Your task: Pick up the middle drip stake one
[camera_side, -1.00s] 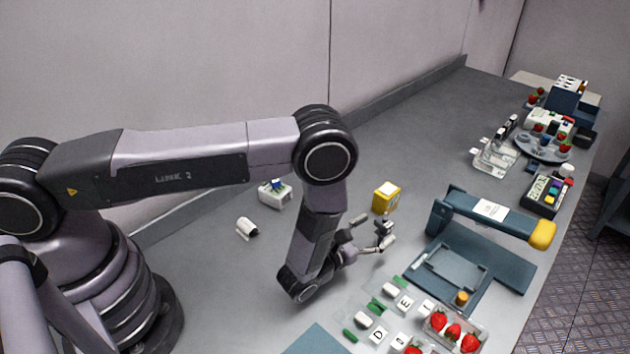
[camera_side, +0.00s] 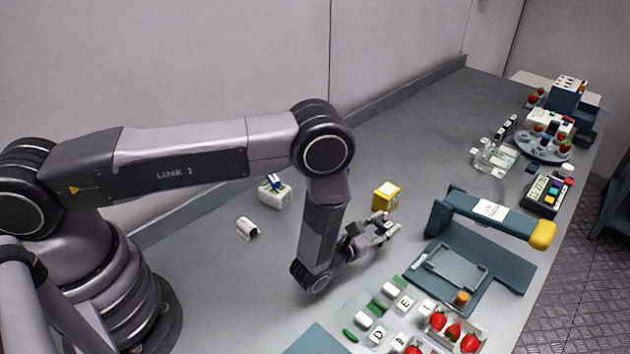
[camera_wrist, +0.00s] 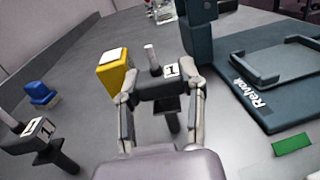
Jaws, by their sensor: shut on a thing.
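My gripper (camera_wrist: 165,92) is shut on a dark drip stake (camera_wrist: 160,88) in the wrist view. The stake has a block with a white "1" label, a pale rod on top and a dark leg pointing down. One finger lies on each side of the block. I cannot tell whether the leg touches the table. A second similar stake (camera_wrist: 52,145), also labelled "1", stands apart at the lower left of the wrist view. In the side view my gripper (camera_side: 382,228) is low over the table, in front of the yellow box, and the held stake is mostly hidden.
The yellow box (camera_side: 386,197) stands close behind the gripper. Labelled tiles, green pieces and a strawberry tray (camera_side: 482,345) lie in front. A white half-cylinder (camera_side: 247,228) and blue-topped box (camera_side: 275,192) are left.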

